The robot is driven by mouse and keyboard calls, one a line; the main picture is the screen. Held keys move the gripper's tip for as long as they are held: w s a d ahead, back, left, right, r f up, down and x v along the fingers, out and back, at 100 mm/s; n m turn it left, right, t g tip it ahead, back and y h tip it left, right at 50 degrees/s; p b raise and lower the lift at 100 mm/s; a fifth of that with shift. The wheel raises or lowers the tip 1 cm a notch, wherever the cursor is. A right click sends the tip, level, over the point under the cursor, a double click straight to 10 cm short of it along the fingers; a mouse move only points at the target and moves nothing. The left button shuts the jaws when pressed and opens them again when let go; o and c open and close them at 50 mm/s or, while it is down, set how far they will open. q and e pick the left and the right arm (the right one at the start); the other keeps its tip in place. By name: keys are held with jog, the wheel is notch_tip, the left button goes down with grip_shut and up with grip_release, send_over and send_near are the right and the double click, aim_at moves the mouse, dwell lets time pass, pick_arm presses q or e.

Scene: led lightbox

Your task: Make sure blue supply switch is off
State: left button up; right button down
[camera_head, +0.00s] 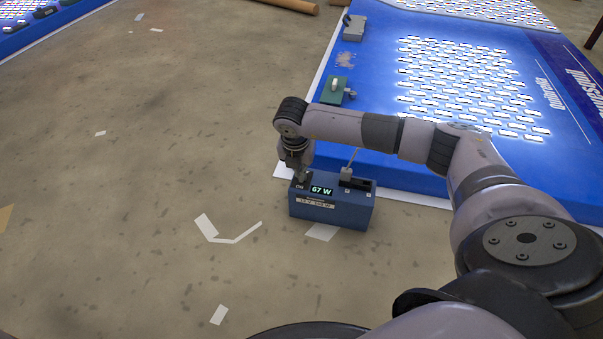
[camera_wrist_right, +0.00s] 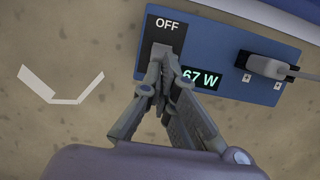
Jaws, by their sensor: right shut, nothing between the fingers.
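The blue supply (camera_head: 332,210) is a box on the floor at the front edge of the blue lightbox panel. My right gripper (camera_head: 302,179) points down at the switch, fingers shut and empty. In the right wrist view its fingertips (camera_wrist_right: 160,62) are at the switch; I cannot tell whether they touch. My left gripper is not in view.
A grey plug (camera_wrist_right: 268,66) with a cable sits in the supply's socket beside the display. The lit blue panel (camera_head: 380,135) lies behind, with a green box (camera_head: 334,91) and a grey device (camera_head: 354,28) along its edge. Open floor (camera_head: 150,180) lies to the left.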

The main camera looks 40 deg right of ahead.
jog(key=shift+w+d+f, duration=0.1)
jog(key=shift+w+d, duration=0.55)
jog(key=shift+d, duration=0.1)
jog(key=shift+s+a+p, duration=0.45)
jog(key=shift+a, duration=0.05)
notch_tip(320, 180, up, 7)
jog(key=p, duration=0.6)
